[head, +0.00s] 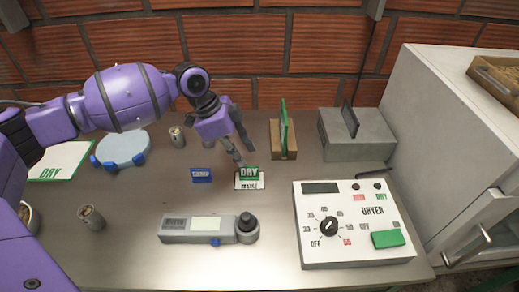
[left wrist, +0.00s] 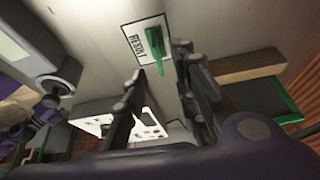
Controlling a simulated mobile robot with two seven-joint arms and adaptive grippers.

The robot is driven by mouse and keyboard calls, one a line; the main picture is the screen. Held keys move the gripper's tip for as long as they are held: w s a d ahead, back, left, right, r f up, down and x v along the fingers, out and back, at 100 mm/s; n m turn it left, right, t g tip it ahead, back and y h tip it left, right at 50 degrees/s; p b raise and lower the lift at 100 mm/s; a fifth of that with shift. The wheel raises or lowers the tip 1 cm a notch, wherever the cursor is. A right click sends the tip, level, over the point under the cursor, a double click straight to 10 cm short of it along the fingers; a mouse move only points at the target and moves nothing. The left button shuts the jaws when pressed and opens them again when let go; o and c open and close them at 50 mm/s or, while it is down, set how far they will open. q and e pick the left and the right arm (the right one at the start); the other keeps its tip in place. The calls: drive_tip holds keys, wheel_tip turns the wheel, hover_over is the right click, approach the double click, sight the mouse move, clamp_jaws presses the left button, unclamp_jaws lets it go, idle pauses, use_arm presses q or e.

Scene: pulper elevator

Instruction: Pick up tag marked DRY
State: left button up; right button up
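The green tag marked DRY (head: 249,173) stands on a white printed card (head: 245,185) in the middle of the bench. In the left wrist view the tag (left wrist: 157,50) shows nearly edge-on, on the card (left wrist: 143,40). My left gripper (head: 243,157) reaches down from the back left, close above the tag. In the wrist view its fingers (left wrist: 160,95) are spread, with the tag ahead of the gap and nothing held. My right gripper is not seen in the head view; purple and dark parts at the wrist view's left are unclear.
A small blue tag (head: 201,175) stands just left of the card. A wooden holder (head: 284,152) with a green-edged board is behind right. A grey handheld meter (head: 200,229) lies in front, and the dryer panel (head: 350,245) stands at right.

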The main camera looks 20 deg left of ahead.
sight(249, 167)
use_arm(q)
drive_tip(key=x, duration=0.6)
drive_tip(key=shift+s+d+f, duration=0.1)
drive_tip(key=shift+d+f, duration=0.05)
drive_tip(key=shift+f, duration=0.05)
drive_tip(key=shift+c, duration=0.4)
clamp_jaws()
